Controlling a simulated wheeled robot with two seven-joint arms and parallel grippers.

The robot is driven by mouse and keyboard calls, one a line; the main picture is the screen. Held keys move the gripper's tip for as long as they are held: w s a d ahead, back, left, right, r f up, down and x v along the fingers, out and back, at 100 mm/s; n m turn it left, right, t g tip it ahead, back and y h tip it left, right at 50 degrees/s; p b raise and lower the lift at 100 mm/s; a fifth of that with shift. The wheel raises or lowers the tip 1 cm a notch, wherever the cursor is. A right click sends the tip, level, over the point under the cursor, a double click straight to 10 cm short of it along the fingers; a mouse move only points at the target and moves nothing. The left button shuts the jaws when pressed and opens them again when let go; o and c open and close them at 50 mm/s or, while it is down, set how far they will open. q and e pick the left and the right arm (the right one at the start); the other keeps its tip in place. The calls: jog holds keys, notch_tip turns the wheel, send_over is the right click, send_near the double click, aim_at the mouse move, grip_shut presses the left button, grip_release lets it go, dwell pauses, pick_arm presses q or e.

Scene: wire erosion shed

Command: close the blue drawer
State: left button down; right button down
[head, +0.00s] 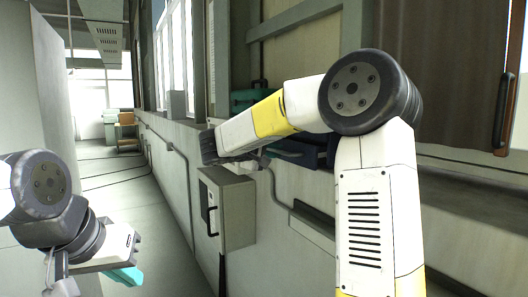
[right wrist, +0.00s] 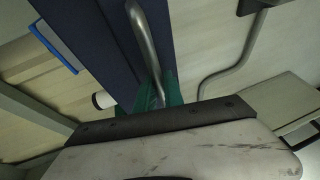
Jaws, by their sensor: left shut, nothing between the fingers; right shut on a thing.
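The blue drawer (head: 305,148) shows as a dark navy block at the wall in the head view, partly hidden behind my right forearm. In the right wrist view its dark blue face (right wrist: 100,45) fills the upper middle, with a bent metal handle (right wrist: 143,35) on it. My right gripper (right wrist: 159,92) has green fingers shut on the handle; its own wrist housing hides part of them. In the head view these fingers are hidden by the arm. I cannot tell how far the drawer stands out. My left gripper (head: 127,276) has teal fingers, shut and empty, at lower left, far from the drawer.
A grey wall box (head: 237,210) with a dark handle is below my right wrist. A teal case (head: 248,98) stands on the ledge behind my forearm. A conduit (head: 277,190) runs along the wall. A pale panel (head: 45,85) stands at left.

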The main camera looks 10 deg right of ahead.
aim_at(286, 148)
jog(key=shift+d, duration=0.15)
dwell(0.3)
jog(key=shift+w+d, duration=0.25)
jog(key=shift+d, duration=0.35)
jog(key=shift+w+d, duration=0.2)
jog(key=shift+d, duration=0.45)
jog(key=shift+w+d, duration=0.25)
jog(key=shift+d, duration=0.35)
jog(key=c, duration=1.7)
grip_release()
jog(key=shift+d, duration=0.1)
jog(key=v, duration=0.8)
jog(key=shift+w, duration=0.1)
